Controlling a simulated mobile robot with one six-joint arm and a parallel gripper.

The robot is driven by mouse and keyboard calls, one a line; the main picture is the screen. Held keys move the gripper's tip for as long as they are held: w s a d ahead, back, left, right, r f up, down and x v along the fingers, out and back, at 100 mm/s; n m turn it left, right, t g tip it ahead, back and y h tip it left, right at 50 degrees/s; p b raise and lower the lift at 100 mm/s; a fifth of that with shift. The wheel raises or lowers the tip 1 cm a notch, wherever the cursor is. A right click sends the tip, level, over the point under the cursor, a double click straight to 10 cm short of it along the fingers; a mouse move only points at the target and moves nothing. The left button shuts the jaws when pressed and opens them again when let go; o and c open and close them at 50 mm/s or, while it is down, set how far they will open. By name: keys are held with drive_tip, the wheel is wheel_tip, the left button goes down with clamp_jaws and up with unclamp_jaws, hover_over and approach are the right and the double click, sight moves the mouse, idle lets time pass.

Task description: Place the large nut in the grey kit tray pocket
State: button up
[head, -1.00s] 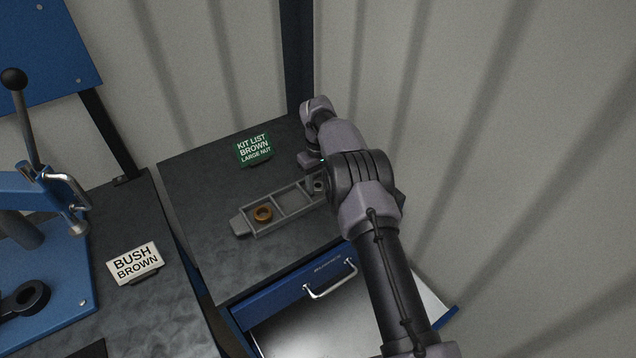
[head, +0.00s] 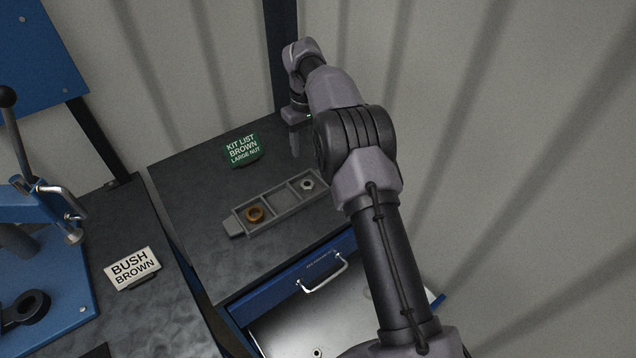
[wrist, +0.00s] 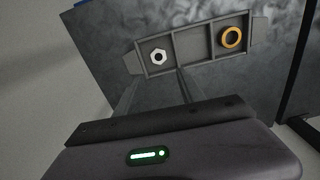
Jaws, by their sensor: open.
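The grey kit tray (head: 235,227) lies on the dark bench top and has three pockets in a row. A silver hex nut (head: 307,184) lies in its right end pocket in the head view. In the wrist view the nut (wrist: 158,57) lies flat in the left end pocket. A brown-gold ring (head: 255,214) sits in the opposite end pocket; the middle pocket is empty. My gripper (wrist: 157,87) is open and empty, raised beside the nut's end of the tray and apart from it. In the head view its fingers are faint beyond the tray.
A green sign (head: 242,149) reading "KIT LIST BROWN LARGE NUT" stands behind the tray. An open blue drawer (head: 290,288) below holds a small nut (head: 317,352). At left are a blue press (head: 45,210) and a "BUSH BROWN" sign (head: 132,267). Walls rise close behind.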

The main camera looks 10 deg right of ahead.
drive_tip(key=s+a+r+m+t, duration=0.1)
drive_tip(key=s+r, duration=0.2)
drive_tip(key=r, duration=0.4)
drive_tip(key=s+r+m, duration=0.1)
drive_tip(key=s+r, duration=0.3)
drive_tip(key=r, duration=0.3)
drive_tip(key=s+a+r+m+t+y, duration=0.1)
drive_tip(key=s+r, duration=0.3)
drive_tip(key=s, duration=0.3)
drive_tip(key=s+r+m+t, duration=0.1)
drive_tip(key=s+r, duration=0.3)
drive_tip(key=s, duration=0.2)
drive_tip(key=s+a+f+m+t, duration=0.1)
drive_tip(key=s+f+m, duration=0.1)
drive_tip(key=s, duration=0.9)
drive_tip(key=s+f+m+t+y, duration=0.1)
drive_tip(key=s+f+m, duration=0.1)
drive_tip(key=s, duration=0.9)
drive_tip(key=shift+a+f+t, duration=0.3)
drive_tip(key=shift+a+f, duration=0.05)
drive_tip(key=shift+f, duration=0.25)
